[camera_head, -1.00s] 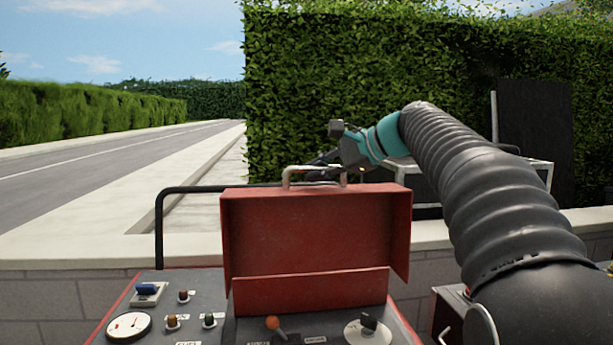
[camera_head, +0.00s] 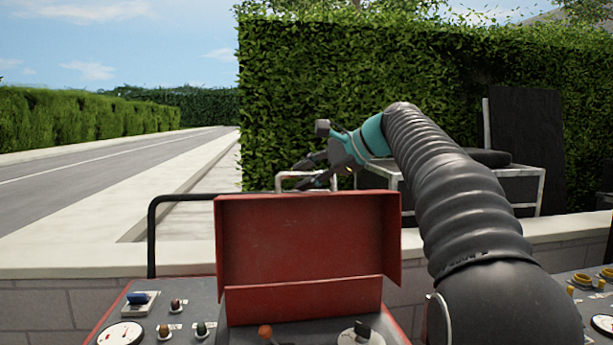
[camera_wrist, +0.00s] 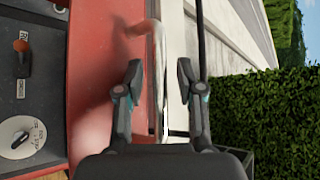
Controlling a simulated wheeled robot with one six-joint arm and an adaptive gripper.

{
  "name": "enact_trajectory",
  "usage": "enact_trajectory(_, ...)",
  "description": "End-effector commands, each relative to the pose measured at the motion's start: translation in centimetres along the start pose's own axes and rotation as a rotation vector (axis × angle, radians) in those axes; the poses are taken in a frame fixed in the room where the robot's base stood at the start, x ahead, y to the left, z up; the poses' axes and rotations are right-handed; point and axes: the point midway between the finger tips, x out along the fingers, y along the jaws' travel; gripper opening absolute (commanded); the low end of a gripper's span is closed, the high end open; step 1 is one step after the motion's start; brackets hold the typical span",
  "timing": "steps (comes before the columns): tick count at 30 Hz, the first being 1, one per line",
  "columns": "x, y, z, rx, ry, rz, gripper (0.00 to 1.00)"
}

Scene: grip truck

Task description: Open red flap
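The red flap (camera_head: 300,240) stands raised above the control panel in the head view, its inner side showing. Its metal handle (camera_head: 296,175) sticks up from the top edge, partly hidden by my gripper (camera_head: 312,170). Neither finger clearly touches the handle. Below the flap, an orange-knobbed lever (camera_head: 265,332) and a round dial (camera_head: 360,333) are uncovered.
A black rail (camera_head: 152,235) stands left of the flap. A low wall (camera_head: 90,262) runs behind the panel, with a tall hedge (camera_head: 340,90) beyond. A metal-framed box (camera_head: 520,185) and dark board (camera_head: 525,140) stand at the right.

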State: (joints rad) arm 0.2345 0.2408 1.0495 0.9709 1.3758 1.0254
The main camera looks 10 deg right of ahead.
Motion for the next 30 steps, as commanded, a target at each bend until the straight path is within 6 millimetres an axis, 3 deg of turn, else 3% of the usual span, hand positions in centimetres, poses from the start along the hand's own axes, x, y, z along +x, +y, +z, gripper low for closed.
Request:
enact_trajectory(11,-0.7,0.1,-0.3,0.003,0.004,0.0,0.39)
enact_trajectory(24,-8.4,0.0,-0.3,0.003,0.004,-0.001,0.39)
enact_trajectory(30,-11.0,0.0,-0.2,0.001,0.003,0.0,0.39)
